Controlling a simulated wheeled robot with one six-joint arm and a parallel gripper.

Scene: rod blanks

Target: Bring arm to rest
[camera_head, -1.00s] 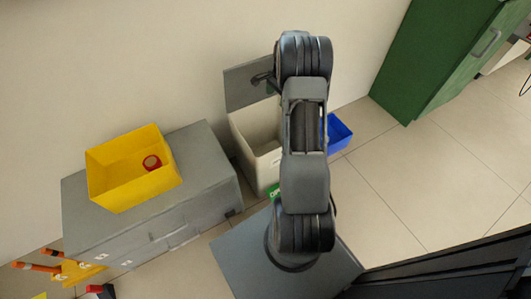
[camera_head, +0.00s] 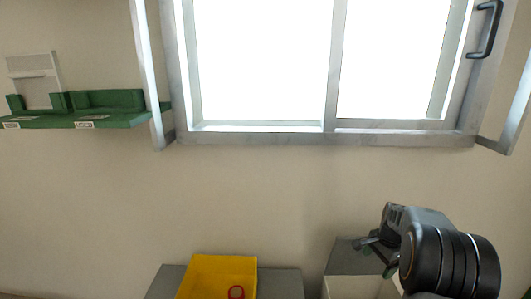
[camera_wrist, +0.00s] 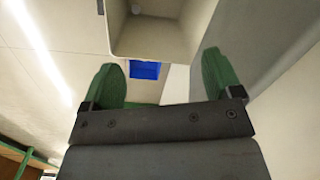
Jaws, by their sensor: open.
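My gripper (camera_head: 376,247) shows at the lower right in the head view, in front of the wall and above a pale bin. In the wrist view my gripper (camera_wrist: 163,88) has its two green-padded fingers spread wide apart, with nothing between them. Part of my dark arm fills the lower right corner of the head view.
A window (camera_head: 330,137) and a green shelf (camera_head: 110,121) are on the wall. A blue bin (camera_wrist: 145,71) shows in the wrist view.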

